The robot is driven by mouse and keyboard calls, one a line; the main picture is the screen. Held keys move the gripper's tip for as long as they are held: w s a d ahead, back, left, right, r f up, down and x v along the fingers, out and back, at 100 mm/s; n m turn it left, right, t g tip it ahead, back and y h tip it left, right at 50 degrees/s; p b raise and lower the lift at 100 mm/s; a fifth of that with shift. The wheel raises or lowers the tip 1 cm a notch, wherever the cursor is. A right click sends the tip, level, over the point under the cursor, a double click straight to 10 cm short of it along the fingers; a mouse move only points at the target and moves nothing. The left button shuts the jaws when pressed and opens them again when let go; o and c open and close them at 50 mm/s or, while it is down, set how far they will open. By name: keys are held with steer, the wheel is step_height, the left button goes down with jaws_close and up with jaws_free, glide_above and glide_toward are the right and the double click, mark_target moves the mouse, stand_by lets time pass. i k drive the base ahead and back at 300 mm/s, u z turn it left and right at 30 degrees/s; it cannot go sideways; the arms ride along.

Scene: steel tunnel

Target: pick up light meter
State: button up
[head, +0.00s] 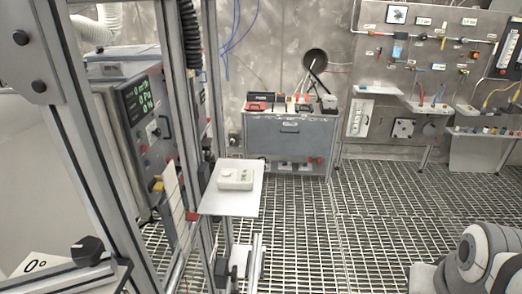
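A small off-white box-shaped device with a round dial or dome and a small greenish display, which looks like the light meter (236,178), lies flat on a pale square shelf plate (232,203). The plate is fixed beside the metal frame, left of the picture's middle. My gripper is not in view. A white and grey rounded part, likely a link of my arm, shows at the lower right corner, well apart from the device.
Upright metal frame posts (198,120) stand close on the plate's left, beside an instrument panel with green digits (143,105). A grey cabinet (290,137) with several items stands behind. Open grating floor (345,230) lies to the right.

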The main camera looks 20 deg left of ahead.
mark_target(240, 178)
steer(key=u, duration=0.2)
steer(key=i, duration=0.65)
steer(key=u, duration=0.45)
steer(key=k, duration=0.9)
steer(key=u, duration=0.15)
steer(key=i, duration=0.9)
steer(key=z, duration=0.05)
